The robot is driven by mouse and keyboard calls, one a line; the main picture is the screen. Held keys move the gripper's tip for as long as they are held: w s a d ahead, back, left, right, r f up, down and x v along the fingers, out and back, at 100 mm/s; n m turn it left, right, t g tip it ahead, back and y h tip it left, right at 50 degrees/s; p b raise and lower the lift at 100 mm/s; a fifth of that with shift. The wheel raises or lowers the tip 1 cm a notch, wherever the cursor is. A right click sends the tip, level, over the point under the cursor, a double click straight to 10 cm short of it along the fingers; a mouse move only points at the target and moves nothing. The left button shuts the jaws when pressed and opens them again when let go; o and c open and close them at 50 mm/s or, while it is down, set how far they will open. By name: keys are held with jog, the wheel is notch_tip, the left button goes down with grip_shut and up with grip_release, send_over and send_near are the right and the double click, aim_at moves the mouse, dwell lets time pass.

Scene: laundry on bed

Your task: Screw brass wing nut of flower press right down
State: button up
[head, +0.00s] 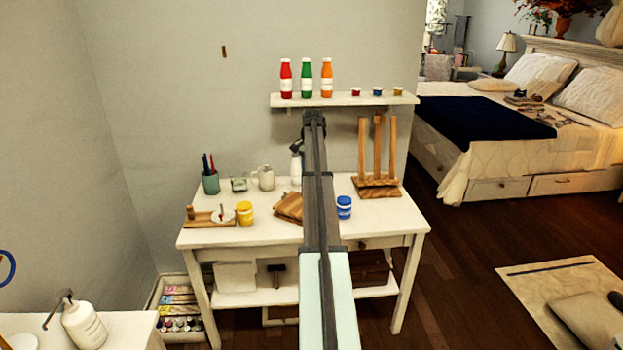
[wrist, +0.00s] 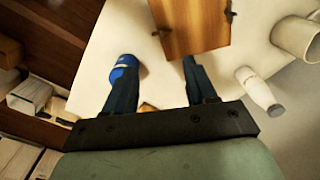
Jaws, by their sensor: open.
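The flower press (head: 288,207), a small square wooden block, lies on the white table, its right part hidden behind my arm in the head view. In the wrist view its wooden top (wrist: 190,28) is at the upper middle, cut off by the frame edge. Small dark fittings stick out at its left edge (wrist: 160,32) and right edge (wrist: 232,13); they look like wing nuts, but their brass colour and height are too unclear to tell. My gripper (wrist: 158,78) is open, its two fingers apart, with no wing nut between them. In the head view my arm hides the fingers.
A blue jar (head: 344,207) stands right of the press, a yellow jar (head: 244,213) left. A mug (head: 266,178) and a white bottle (wrist: 258,90) stand behind. A wooden rack (head: 377,187) is at right; a shelf (head: 343,100) with bottles hangs above. The table front is clear.

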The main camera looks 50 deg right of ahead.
jog(key=shift+m, duration=0.4)
jog(key=s, duration=0.1)
jog(key=s+d, duration=0.1)
jog(key=s, duration=0.1)
jog(key=s+d, duration=0.1)
jog(key=s, duration=0.1)
jog(key=shift+s+d+f, duration=0.15)
jog(key=shift+d+f, duration=0.05)
jog(key=shift+f, duration=0.15)
jog(key=c, duration=0.5)
jog(key=shift+o, duration=0.2)
jog(key=w+a+f+n+t, duration=0.1)
jog(key=f+n, duration=0.3)
jog(key=n, duration=0.2)
jog(key=w+f+n+t, duration=0.2)
jog(key=f+n, duration=0.2)
jog(key=n, duration=0.2)
jog(key=w+a+f+n+t, duration=0.1)
jog(key=f+n, duration=0.4)
jog(key=n, duration=0.1)
jog(key=shift+w+a+f+n+t, duration=0.1)
jog(key=shift+w+a+n+t, duration=0.2)
jog(key=shift+w+a+n, duration=0.1)
jog(key=shift+d, duration=0.1)
grip_shut()
